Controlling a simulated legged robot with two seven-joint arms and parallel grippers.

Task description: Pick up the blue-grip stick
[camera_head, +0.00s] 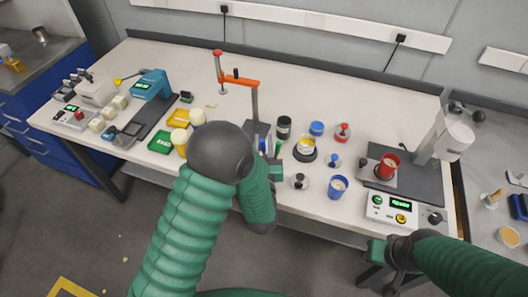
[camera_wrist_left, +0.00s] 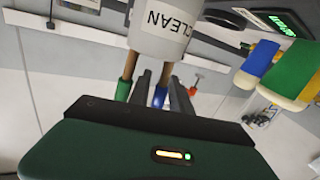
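In the left wrist view, the blue-grip stick (camera_wrist_left: 159,97) has a wooden shaft running into a white holder (camera_wrist_left: 172,28) labelled CLEAN. A green-grip stick (camera_wrist_left: 123,91) is beside it, to the left. My left gripper's dark fingers (camera_wrist_left: 160,88) are apart, one on each side of the blue grip in the picture. Contact cannot be made out. In the head view, my left gripper (camera_head: 275,172) is at the table's front edge, partly hidden by my arm, with small blue and green grips (camera_head: 277,148) beside it. My right gripper (camera_head: 378,252) is in front of the table at right; its opening is unclear.
A blue cup (camera_head: 338,187), a yellow-filled pot (camera_head: 306,146) and a dark jar (camera_head: 284,126) stand right of my left gripper. An orange-armed stand (camera_head: 240,82) rises behind it. A red cup (camera_head: 388,166) is farther right. The table's back middle is clear.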

